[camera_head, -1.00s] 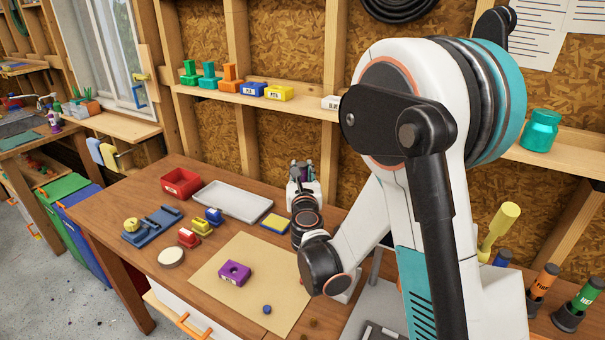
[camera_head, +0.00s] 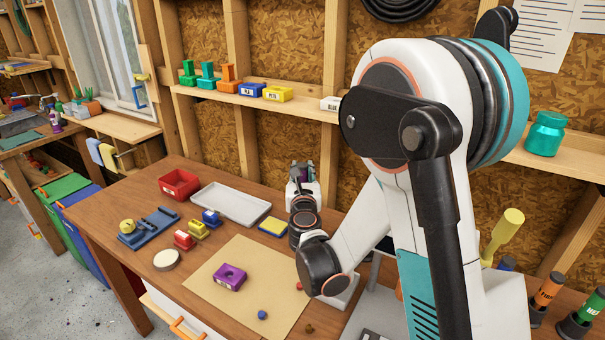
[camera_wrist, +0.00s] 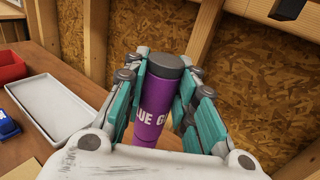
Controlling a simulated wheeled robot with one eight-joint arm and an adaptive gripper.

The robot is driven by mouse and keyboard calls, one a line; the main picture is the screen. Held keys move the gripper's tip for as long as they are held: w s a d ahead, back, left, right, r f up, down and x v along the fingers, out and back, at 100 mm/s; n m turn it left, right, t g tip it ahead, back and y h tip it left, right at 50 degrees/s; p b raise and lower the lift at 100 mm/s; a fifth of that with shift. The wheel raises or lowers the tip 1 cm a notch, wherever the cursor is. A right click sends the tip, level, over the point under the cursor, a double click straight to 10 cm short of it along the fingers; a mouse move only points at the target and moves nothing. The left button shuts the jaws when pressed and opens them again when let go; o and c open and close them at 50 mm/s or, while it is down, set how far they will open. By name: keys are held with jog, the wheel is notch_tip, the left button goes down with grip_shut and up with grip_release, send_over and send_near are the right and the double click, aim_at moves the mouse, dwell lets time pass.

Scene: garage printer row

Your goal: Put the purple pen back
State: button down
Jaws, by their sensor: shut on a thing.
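The purple pen (camera_wrist: 158,105) is a thick purple cylinder with a dark grey cap and white lettering, partly covered by the fingers. My gripper (camera_wrist: 165,95) is shut on it, with teal-and-grey fingers on both sides. The pen stands nearly upright in the grip, cap up, its lower end hidden. In the head view my gripper (camera_head: 301,172) is small, beyond my arm near the back wall, with a bit of purple between its fingers. A purple block with a round hole (camera_head: 229,277) lies on the tan mat (camera_head: 210,290).
At the right, an orange pen (camera_head: 548,291) and a green pen (camera_head: 591,305) stand in dark holders, near a yellow-handled tool (camera_head: 503,235). A grey tray (camera_head: 232,204), red bin (camera_head: 180,185) and small coloured blocks lie on the bench. A shelf (camera_head: 300,106) runs along the wall.

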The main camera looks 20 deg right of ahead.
jog(key=shift+f+b, duration=5.05)
jog(key=shift+f, duration=0.75)
jog(key=c, duration=1.2)
grip_release()
jog(key=shift+s, duration=0.1)
jog(key=v, duration=0.7)
jog(key=shift+s, duration=0.2)
